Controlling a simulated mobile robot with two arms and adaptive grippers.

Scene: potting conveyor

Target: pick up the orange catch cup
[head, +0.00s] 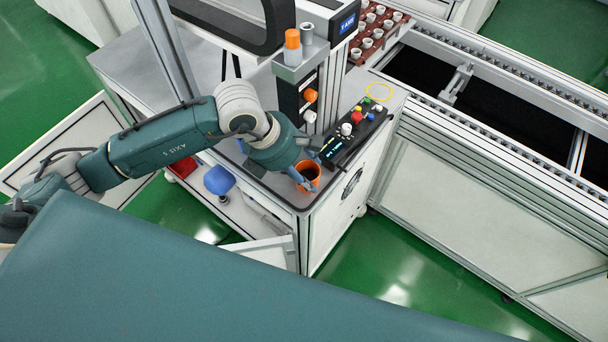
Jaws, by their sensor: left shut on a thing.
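The orange catch cup (308,185) stands upright at the front corner of the grey worktop (278,192). It is open at the top and its inside looks dark. My left arm comes in from the left, and my left gripper (305,176) is at the cup, shut on it. The gripper's fingers partly hide the cup's left and far sides. I cannot tell whether the cup's base touches the worktop. My right gripper is not in view.
A control panel with coloured buttons (355,130) lies just right of the cup. Behind stands a column with orange knobs (294,75). A conveyor frame (500,150) is at right. A blue object (219,180) sits below the worktop.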

